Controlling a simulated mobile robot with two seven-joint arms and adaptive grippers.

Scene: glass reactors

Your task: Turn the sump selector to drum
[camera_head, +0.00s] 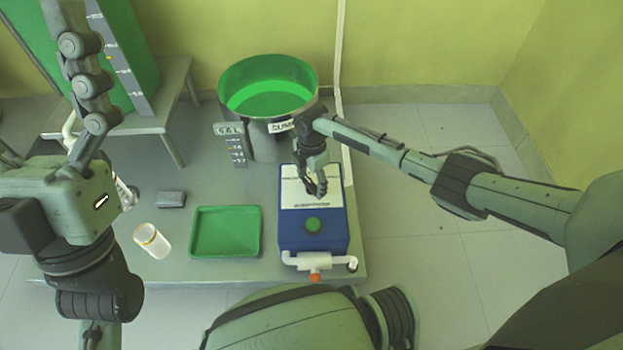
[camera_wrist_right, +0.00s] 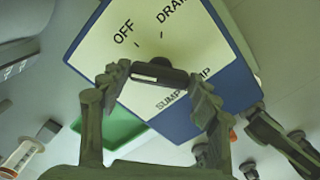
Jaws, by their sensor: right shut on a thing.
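The sump selector is a dark bar knob (camera_wrist_right: 160,75) on the pale panel of a blue box (camera_head: 312,237). In the right wrist view the panel reads "OFF" and a second, cut-off word starting "DRA" or "DRU". A white line lies along the knob's left part, towards the left finger. My right gripper (camera_head: 316,192) is over the panel, its fingers (camera_wrist_right: 163,88) shut on the knob from both sides. In the head view the gripper hides the knob. My left gripper (camera_head: 88,85) is raised at the left, away from the box; its jaw opening is unclear.
A round vessel with green inside (camera_head: 268,88) stands behind the box. White piping with an orange part (camera_head: 315,275) runs along the box's front. Floor at the right is clear.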

